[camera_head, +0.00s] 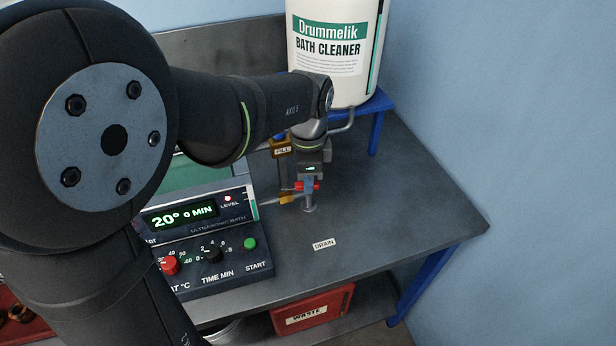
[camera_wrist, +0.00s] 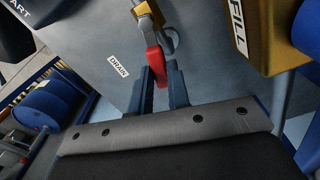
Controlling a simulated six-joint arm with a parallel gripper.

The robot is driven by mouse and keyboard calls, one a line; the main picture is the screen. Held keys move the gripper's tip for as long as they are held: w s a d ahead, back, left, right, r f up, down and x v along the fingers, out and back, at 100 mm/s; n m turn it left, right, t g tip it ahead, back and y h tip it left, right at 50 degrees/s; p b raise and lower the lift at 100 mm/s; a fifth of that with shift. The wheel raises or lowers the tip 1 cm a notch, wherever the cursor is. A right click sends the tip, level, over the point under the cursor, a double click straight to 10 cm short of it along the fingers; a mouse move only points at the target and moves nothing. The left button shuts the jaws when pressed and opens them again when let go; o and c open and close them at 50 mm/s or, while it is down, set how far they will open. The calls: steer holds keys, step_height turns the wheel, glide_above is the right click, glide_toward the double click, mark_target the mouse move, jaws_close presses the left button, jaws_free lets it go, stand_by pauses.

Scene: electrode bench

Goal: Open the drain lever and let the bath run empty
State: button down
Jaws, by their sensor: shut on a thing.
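The red drain lever (camera_head: 297,187) sits on a small brass valve (camera_head: 287,199) at the right side of the ultrasonic bath (camera_head: 225,257). My gripper (camera_head: 309,184) reaches down from above and is shut on the lever. In the wrist view the red lever (camera_wrist: 154,63) lies between my two dark fingers (camera_wrist: 163,88). A grey outlet pipe (camera_head: 310,205) runs from the valve down to the bench. The bath's display reads 20° and 0 MIN, and its LEVEL lamp (camera_head: 228,198) glows red. My arm hides much of the bath, and I cannot tell the liquid level.
A large Bath Cleaner drum (camera_head: 334,50) stands on a blue stand (camera_head: 375,118) behind the valve. A brass FILL valve (camera_head: 282,147) is close behind my gripper. The bench (camera_head: 400,200) is clear to the right of the DRAIN label (camera_head: 324,244). A red WASTE bin (camera_head: 312,309) sits below.

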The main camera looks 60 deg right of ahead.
steer(key=c, duration=1.4)
jaws_free()
steer(key=shift+o, duration=0.2)
step_height(320, 180, up, 18)
steer(key=shift+f, duration=0.25)
steer(key=shift+c, duration=0.5)
